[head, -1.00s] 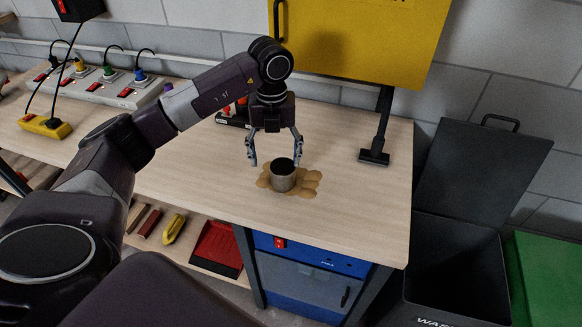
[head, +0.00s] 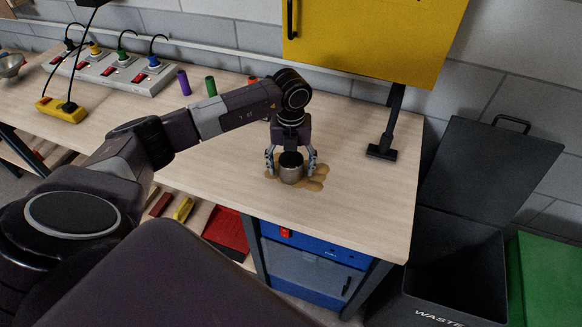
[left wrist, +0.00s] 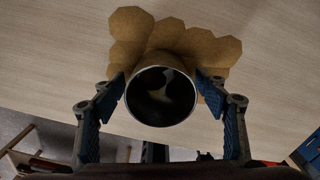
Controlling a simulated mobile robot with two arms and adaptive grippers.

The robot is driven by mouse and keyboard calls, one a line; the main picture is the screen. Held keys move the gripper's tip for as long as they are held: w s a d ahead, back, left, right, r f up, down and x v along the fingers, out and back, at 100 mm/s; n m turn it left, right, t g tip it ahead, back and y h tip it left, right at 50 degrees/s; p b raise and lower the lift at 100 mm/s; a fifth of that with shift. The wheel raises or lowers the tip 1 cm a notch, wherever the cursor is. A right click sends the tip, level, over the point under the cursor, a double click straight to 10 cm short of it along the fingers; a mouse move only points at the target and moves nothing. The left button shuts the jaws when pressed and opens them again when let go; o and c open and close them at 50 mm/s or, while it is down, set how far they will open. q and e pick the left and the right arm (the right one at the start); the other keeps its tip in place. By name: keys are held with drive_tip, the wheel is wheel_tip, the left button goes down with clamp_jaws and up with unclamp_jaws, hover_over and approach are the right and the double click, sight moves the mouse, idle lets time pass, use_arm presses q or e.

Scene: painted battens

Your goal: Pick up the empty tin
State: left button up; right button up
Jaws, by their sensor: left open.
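The empty tin (head: 291,170) stands upright on a light brown patch (head: 315,178) on the wooden workbench (head: 370,215). My left gripper (head: 291,166) is open, with one finger on either side of the tin. In the left wrist view the tin (left wrist: 162,97) shows its open mouth between the fingertips of my left gripper (left wrist: 161,82). The inside of the tin is dark, with a paler area at the bottom. I cannot tell whether the fingers touch its wall. My right gripper is not in view.
Purple (head: 184,82) and green (head: 210,86) cylinders stand near the wall. A black waste bin (head: 455,265) stands open at the right.

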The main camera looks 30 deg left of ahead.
use_arm(q)
drive_tip(key=c, duration=1.2)
drive_tip(key=shift+c, duration=0.2)
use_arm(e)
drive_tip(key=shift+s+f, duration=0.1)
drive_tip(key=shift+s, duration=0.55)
use_arm(q)
drive_tip(key=shift+r, duration=0.1)
